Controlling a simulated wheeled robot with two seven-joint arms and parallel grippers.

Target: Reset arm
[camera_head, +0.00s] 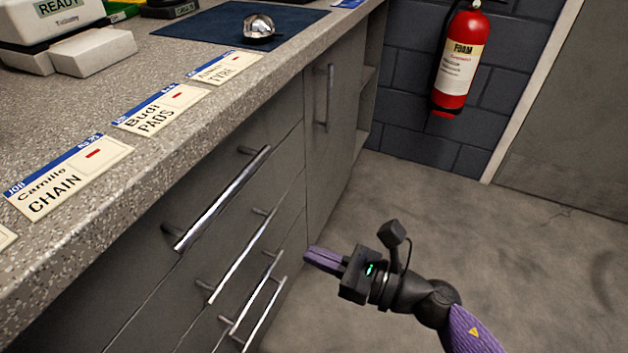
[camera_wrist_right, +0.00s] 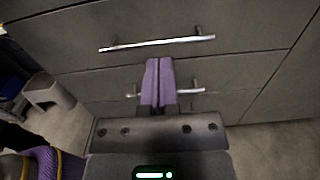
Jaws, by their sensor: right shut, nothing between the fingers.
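My right gripper (camera_head: 308,256) comes in from the lower right of the head view, low beside the drawer fronts and above the floor. Its purple fingers are shut together with nothing between them. The fingertips point at the cabinet. In the right wrist view the shut fingers (camera_wrist_right: 158,62) overlap the middle drawer handle (camera_wrist_right: 190,91) from this angle; I cannot tell whether they touch it. My left gripper does not show in either view.
A speckled worktop (camera_head: 200,125) runs along the left, with job cards such as the chain card (camera_head: 70,177) and a blue mat (camera_head: 215,27) bearing a silver bell (camera_head: 258,27). Drawer handles (camera_head: 222,197) stick out. A fire extinguisher (camera_head: 460,62) hangs on the wall. Floor (camera_head: 520,260) is clear.

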